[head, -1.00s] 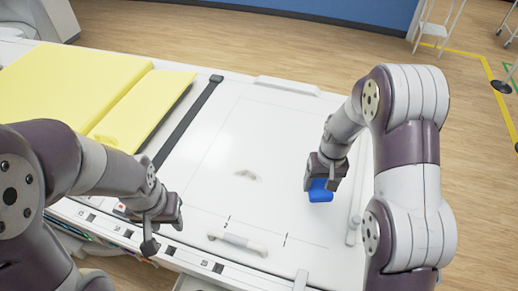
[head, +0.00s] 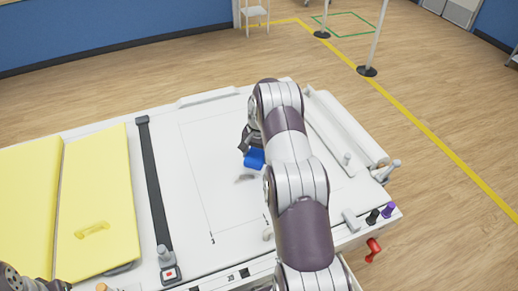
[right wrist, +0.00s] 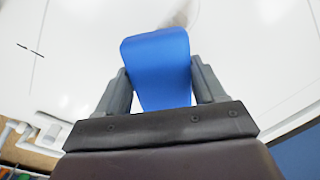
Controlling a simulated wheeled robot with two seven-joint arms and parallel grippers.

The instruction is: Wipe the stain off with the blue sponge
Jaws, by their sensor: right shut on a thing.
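The blue sponge (head: 254,159) is held in my right gripper (head: 248,142). In the right wrist view the sponge (right wrist: 157,60) sits between the two fingers of the right gripper (right wrist: 160,82), which are shut on its sides. The stain (head: 246,179) is a small grey-brown smudge on the white panel, just below the sponge in the head view. In the right wrist view the stain (right wrist: 180,14) shows just beyond the sponge's far edge, partly hidden by it. I cannot tell whether the sponge touches the panel. My left gripper is out of view.
The white table (head: 205,135) is mostly clear around the stain. A yellow pad (head: 97,205) lies at left, beside a black strap (head: 152,180). My right arm hides part of the panel. A red handle (head: 373,251) sticks out at the right front edge.

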